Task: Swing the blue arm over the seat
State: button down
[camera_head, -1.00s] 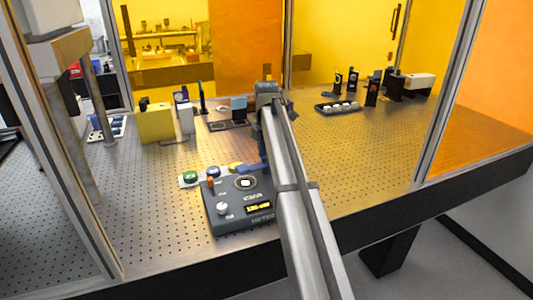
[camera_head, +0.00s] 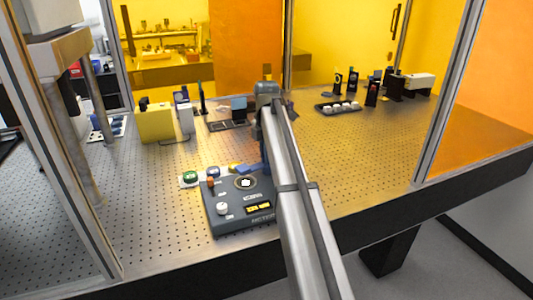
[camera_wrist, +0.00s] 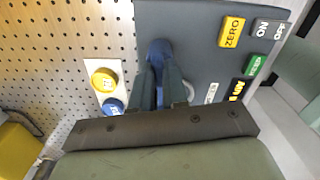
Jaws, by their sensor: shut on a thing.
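The dark grey instrument box (camera_head: 235,222) stands near the front of the perforated table. Its round seat (camera_head: 245,183) has a pale piece in the middle. The blue arm (camera_head: 252,169) shows at the back edge of the box, partly hidden by my gripper. In the wrist view, my gripper (camera_wrist: 160,78) is shut on the blue arm (camera_wrist: 160,48), whose rounded blue end shows between and beyond the fingers. The fingers hide most of the seat there; only a pale curved edge shows beside them.
Optics and a dark tray (camera_head: 338,108) stand at the back. The table's right side is largely clear.

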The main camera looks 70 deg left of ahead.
jog(key=shift+n, duration=0.8)
jog(key=c, duration=1.1)
grip_release()
jog(key=shift+c, duration=0.2)
jog(key=shift+r, duration=0.1)
notch_tip(320, 180, up, 14)
